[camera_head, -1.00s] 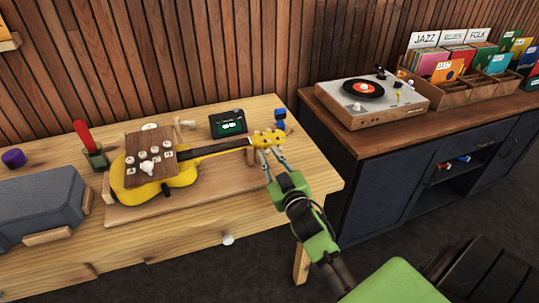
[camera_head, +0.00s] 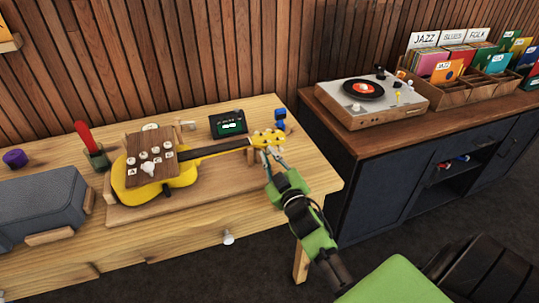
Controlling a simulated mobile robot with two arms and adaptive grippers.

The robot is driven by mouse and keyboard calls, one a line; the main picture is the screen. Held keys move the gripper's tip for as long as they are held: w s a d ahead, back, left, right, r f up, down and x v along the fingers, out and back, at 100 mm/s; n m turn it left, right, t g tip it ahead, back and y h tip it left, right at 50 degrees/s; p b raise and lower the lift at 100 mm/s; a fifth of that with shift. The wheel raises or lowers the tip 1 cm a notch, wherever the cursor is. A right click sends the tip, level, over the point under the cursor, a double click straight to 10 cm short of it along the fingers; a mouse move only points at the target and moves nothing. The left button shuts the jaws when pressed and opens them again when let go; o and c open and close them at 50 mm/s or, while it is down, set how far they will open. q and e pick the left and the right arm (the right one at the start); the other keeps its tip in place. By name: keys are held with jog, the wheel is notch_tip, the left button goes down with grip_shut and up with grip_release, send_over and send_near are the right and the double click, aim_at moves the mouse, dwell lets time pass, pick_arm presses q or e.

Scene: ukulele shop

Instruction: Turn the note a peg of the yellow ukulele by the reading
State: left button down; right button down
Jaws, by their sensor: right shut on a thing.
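The yellow ukulele (camera_head: 183,178) lies on a wooden board on the workbench, its neck pointing right. Its yellow headstock (camera_head: 265,139) with small pale pegs is at the right end. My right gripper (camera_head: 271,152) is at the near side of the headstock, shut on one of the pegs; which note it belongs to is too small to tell. My left gripper is not in view.
A blue clip-like object (camera_head: 280,117) stands just behind the headstock. A grey case (camera_head: 38,205) and a red-handled tool in a green holder (camera_head: 85,140) are at the left. A record player (camera_head: 372,98) and record crates stand on the dark cabinet at right.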

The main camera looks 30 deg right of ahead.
jog(key=c, duration=2.3)
grip_release()
jog(key=shift+c, duration=0.2)
jog(key=v, duration=1.2)
